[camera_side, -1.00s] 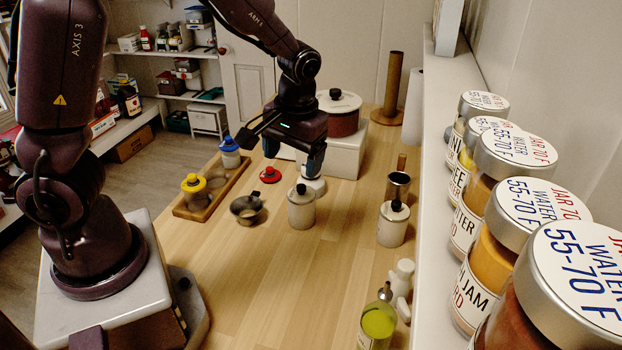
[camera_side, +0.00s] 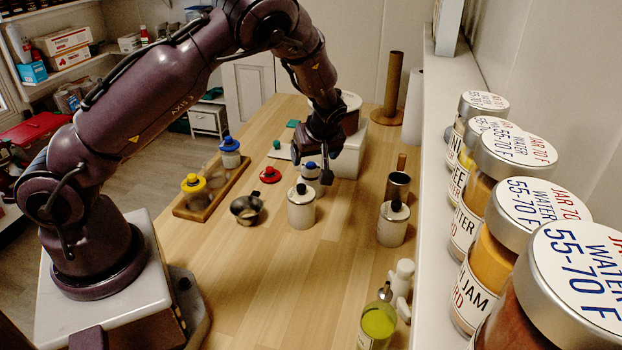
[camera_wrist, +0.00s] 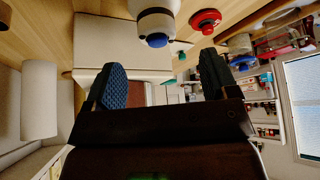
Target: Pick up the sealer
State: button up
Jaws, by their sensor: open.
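A white round item with a blue knob on top (camera_side: 310,171), which looks like the sealer, stands upright on the wooden counter behind a white canister. My gripper (camera_side: 313,160) is at it, with a finger by its right side; I cannot tell whether they touch. In the wrist view the white body and blue knob (camera_wrist: 158,40) show at the top middle. My open, empty gripper (camera_wrist: 162,66) has one blue textured finger to the left of the knob and a darker one to the right.
A white canister with a dark knob (camera_side: 301,208) stands close in front. A red lid (camera_side: 270,174) and a dark metal cup (camera_side: 246,208) lie to the left. A white box (camera_side: 349,160) stands close behind. A wooden tray (camera_side: 238,178) holds blue- and yellow-topped jars.

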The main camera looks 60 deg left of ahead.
aim_at(312, 165)
jog(key=x, duration=0.7)
jog(key=shift+w+a+f, duration=0.1)
jog(key=shift+w+f, duration=0.05)
jog(key=shift+c, duration=0.5)
jog(key=c, duration=1)
